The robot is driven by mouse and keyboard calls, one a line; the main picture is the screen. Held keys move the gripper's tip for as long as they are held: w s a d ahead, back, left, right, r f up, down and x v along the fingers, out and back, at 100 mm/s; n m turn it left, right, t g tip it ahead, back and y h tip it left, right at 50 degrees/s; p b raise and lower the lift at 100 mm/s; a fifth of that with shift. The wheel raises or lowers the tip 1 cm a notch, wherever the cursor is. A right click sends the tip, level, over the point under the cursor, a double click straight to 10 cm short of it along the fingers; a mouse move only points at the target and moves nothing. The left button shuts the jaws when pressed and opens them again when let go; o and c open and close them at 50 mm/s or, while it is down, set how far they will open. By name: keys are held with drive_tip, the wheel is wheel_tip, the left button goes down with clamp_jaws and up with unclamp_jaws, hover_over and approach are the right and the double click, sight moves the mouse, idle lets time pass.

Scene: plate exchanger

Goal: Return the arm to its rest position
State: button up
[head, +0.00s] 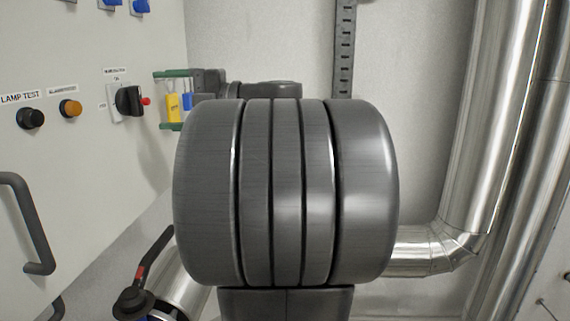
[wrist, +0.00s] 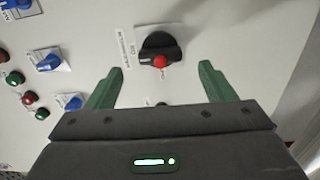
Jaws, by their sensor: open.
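My gripper (head: 158,100) shows in the head view left of centre, in front of the pale control panel (head: 85,165). Its two green fingers are apart with nothing held between them. In the wrist view my gripper (wrist: 160,68) is open, its fingers pointing at the panel. A black rotary switch with a red centre (wrist: 159,48) lies between and beyond the fingertips. The same switch (head: 128,100) is in the head view, just left of the fingers, and the gripper appears apart from it. My dark arm fills the middle of the head view and hides much behind it.
The panel carries a black lamp test knob (head: 31,118), an orange knob (head: 69,108) and a grey handle (head: 32,225). Yellow (head: 173,107) and blue (head: 187,101) items show by the fingers. A black lever (head: 150,262) is below; a silver pipe (head: 490,130) stands right.

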sight(148, 100)
drive_tip(key=a, duration=0.5)
drive_tip(key=shift+w+a+f, duration=0.25)
drive_tip(key=shift+a, duration=0.15)
drive_tip(key=n+b, duration=0.2)
drive_tip(key=n, duration=0.1)
drive_tip(key=shift+d, duration=0.15)
drive_tip(key=n+b, duration=0.4)
drive_tip(key=n, duration=0.1)
drive_tip(key=shift+n, duration=0.3)
drive_tip(key=n+b, duration=0.3)
drive_tip(key=n, duration=0.2)
drive_tip(key=shift+s+r, duration=0.1)
drive_tip(key=shift+r, duration=0.05)
drive_tip(key=shift+r+n+b, duration=0.2)
drive_tip(key=shift+n+b, duration=0.65)
drive_tip(key=shift+n, duration=0.65)
